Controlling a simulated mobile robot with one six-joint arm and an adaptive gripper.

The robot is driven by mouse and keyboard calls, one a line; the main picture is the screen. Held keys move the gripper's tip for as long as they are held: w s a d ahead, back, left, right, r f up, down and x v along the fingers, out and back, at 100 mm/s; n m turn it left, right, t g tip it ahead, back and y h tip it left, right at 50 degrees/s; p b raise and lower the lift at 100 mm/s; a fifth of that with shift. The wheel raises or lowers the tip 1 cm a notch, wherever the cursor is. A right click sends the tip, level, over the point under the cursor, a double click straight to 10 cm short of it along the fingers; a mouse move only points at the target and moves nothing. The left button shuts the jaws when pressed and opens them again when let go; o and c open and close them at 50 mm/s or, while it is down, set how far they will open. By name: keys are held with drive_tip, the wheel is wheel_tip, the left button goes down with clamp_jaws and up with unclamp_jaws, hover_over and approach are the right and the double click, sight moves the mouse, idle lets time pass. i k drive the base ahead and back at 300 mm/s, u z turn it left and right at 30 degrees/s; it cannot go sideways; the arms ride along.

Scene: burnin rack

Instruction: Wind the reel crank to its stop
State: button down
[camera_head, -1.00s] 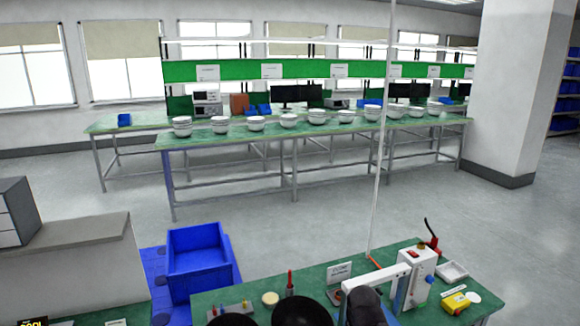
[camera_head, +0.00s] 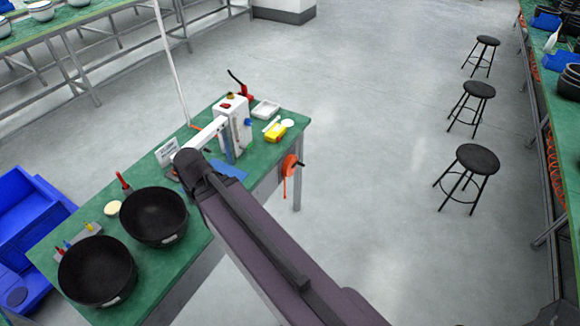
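An orange-red reel (camera_head: 290,165) is mounted at the right side of the green bench, just below the top edge. A small dark piece, perhaps its crank handle, sticks out on its right. A short orange length hangs below the reel. The crank's exact angle is too small to tell. My dark arm (camera_head: 265,235) reaches from the bottom of the view up over the bench, to the left of the reel. I cannot make out my gripper's fingers, and nothing of mine is seen touching the reel.
The green bench (camera_head: 195,250) holds two black bowls (camera_head: 153,215), a white upright machine (camera_head: 233,118), a yellow item (camera_head: 275,132) and a white tray (camera_head: 265,109). Several black stools (camera_head: 477,158) stand to the right. Grey floor between the reel and stools is clear.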

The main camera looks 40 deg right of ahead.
sight(291, 162)
drive_tip(key=u, duration=0.1)
drive_tip(key=k, duration=1.05)
drive_tip(key=z, duration=1.05)
drive_tip(key=i, duration=1)
drive_tip(key=z, duration=0.05)
